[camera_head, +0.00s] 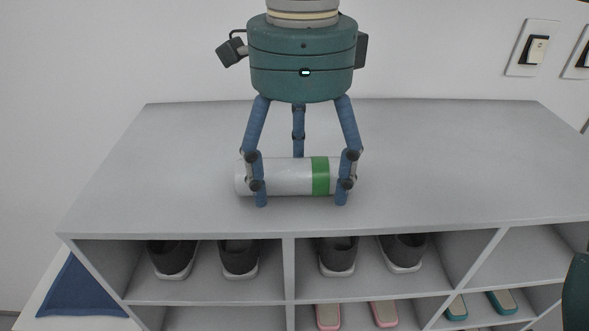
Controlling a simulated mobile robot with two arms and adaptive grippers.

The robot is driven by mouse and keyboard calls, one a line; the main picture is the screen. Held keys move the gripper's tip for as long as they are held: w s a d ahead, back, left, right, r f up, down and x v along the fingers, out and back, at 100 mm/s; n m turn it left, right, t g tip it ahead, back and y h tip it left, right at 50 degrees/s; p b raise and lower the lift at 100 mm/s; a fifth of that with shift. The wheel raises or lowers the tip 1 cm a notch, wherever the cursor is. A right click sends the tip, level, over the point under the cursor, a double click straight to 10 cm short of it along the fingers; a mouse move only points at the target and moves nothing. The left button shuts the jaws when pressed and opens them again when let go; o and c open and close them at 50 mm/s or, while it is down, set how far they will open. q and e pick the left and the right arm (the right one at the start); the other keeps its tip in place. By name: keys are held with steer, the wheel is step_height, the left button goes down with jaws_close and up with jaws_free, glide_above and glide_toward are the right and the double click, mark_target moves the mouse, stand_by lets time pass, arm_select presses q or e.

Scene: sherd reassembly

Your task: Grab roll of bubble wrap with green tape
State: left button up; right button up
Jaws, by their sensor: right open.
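The roll of bubble wrap (290,180) is a pale whitish cylinder with a band of green tape (320,176) right of its middle. It lies on its side, left to right, on top of the grey shelf unit (450,165). My right gripper (301,197) is over the roll, palm above it, with its blue fingers pointing down. Two fingers stand in front of the roll, near its left and right ends, and the third is behind it. The fingers are spread open around the roll; whether they touch it I cannot tell. My left gripper is not in view.
The shelf top is otherwise clear on both sides. Dark shoes (172,258) stand in the compartments below, with pink slippers (328,316) and teal slippers (501,301) lower down. A white wall with a light switch (536,49) is behind. A blue thing (82,292) is at lower left.

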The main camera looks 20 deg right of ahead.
steer(key=shift+w+f, duration=0.15)
steer(key=shift+f, duration=0.15)
steer(key=c, duration=1.2)
